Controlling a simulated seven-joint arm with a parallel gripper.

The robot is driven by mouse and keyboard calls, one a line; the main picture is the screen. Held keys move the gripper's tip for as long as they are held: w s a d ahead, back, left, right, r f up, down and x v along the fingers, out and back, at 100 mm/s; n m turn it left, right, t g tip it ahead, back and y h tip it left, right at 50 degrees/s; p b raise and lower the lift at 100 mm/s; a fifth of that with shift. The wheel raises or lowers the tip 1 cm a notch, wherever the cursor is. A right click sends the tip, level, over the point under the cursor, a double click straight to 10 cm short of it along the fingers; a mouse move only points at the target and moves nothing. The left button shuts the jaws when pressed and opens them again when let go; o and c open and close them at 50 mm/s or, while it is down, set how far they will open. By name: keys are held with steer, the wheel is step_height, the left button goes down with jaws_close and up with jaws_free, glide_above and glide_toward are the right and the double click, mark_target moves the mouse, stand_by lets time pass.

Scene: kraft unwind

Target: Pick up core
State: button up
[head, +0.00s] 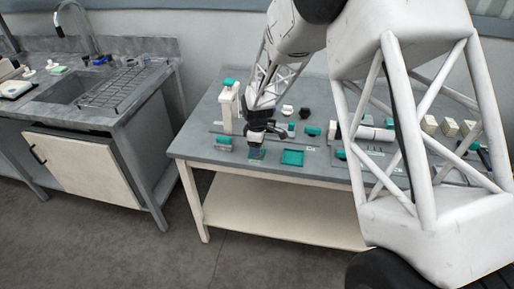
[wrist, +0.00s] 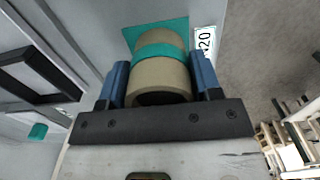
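The core (wrist: 162,76) is a tan cylinder with a teal band round it and a dark hollow at its near end in the wrist view. My gripper (wrist: 160,80) has its two blue fingers close against the core's two sides, with no clear gap. A teal pad (wrist: 131,34) lies behind the core. In the head view my gripper (head: 257,150) points down low over the table's front left part, by a small teal patch; the core is hard to make out there.
A grey table (head: 199,143) bears a teal tray (head: 292,157) right of my gripper, a white post (head: 228,105) behind it to the left, and beige blocks (head: 449,127) at the right. A sink counter (head: 100,107) stands left.

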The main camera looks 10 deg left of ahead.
steer(key=c, duration=0.5)
steer(key=shift+o, duration=0.2)
steer(key=shift+r, duration=0.1)
steer(key=shift+r, duration=0.35)
step_height(320, 180, up, 3)
steer(key=shift+f, duration=0.1)
steer(key=s+d, duration=0.3)
steer(key=s, duration=0.4)
steer(key=s+d+r, duration=0.1)
steer(key=s+d, duration=0.3)
steer(key=s, duration=0.3)
steer(key=shift+s, duration=0.2)
steer(key=shift+r, duration=0.1)
steer(key=shift+a, duration=0.1)
steer(key=w+a+r, duration=0.2)
steer(key=w+a, duration=0.1)
steer(key=w, duration=1.1)
steer(key=w+a+r, duration=0.2)
steer(key=w+r, duration=0.1)
steer(key=w, duration=1.2)
steer(key=shift+a+r, duration=0.15)
steer(key=shift+a, duration=0.25)
